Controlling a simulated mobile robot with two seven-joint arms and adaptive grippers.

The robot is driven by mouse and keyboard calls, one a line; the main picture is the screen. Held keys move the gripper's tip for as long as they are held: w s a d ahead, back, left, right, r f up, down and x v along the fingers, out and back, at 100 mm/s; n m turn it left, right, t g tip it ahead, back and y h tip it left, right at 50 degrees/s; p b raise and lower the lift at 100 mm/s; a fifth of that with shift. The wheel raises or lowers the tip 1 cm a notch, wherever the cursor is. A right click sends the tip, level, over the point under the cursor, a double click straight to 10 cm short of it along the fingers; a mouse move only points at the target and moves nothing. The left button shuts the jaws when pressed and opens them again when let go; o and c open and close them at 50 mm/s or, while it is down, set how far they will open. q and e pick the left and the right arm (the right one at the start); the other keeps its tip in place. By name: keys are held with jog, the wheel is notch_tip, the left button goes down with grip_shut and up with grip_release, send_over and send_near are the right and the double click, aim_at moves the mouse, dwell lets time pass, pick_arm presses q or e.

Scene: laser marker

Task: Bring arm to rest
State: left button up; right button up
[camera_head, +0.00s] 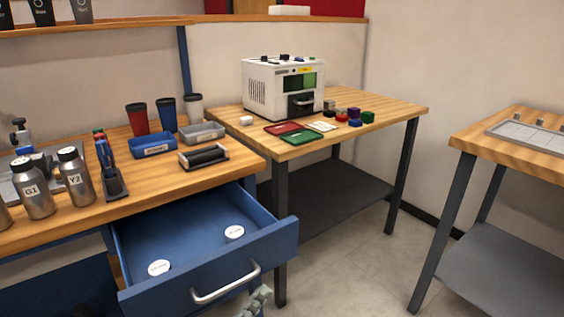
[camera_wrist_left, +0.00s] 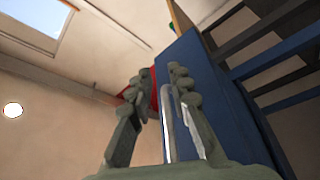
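My left gripper (camera_head: 255,301) shows only in part at the bottom edge of the head view, just below the silver handle (camera_head: 228,288) of the open blue drawer (camera_head: 190,232). In the left wrist view my left gripper (camera_wrist_left: 163,82) points upward with its two fingers apart and nothing held between them. The handle (camera_wrist_left: 168,125) shows behind and between the fingers, in front of the blue drawer front (camera_wrist_left: 195,75). I cannot tell if the fingers touch it. My right gripper is in neither view.
Two white-lidded round containers lie in the drawer. The wooden workbench (camera_head: 150,190) above holds bottles, cups and blue and grey trays. A white laser machine (camera_head: 270,92) stands on the middle table (camera_head: 385,103). Another table (camera_head: 500,147) stands at right. Bare floor lies between the tables.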

pick_arm(q)
jog(key=s+a+f+m+g+y, duration=0.1)
jog(key=a+f+m+g+y, duration=0.65)
jog(key=a+f, duration=1)
jog(key=s+a+f+m+g+y, duration=0.1)
jog(key=s+a+f+g+y, duration=0.25)
jog(key=s+a, duration=0.55)
jog(key=s+a+f+m+g+y, duration=0.1)
jog(key=s+a+f+g+y, duration=0.3)
jog(key=a, duration=0.9)
jog(key=s+d+f+n+h, duration=0.1)
jog(key=d+f, duration=0.1)
jog(key=d, duration=0.7)
jog(key=s+d+f+n+t+h, duration=0.1)
jog(key=s+d+n, duration=0.1)
jog(key=d, duration=0.7)
jog(key=shift+f, duration=0.35)
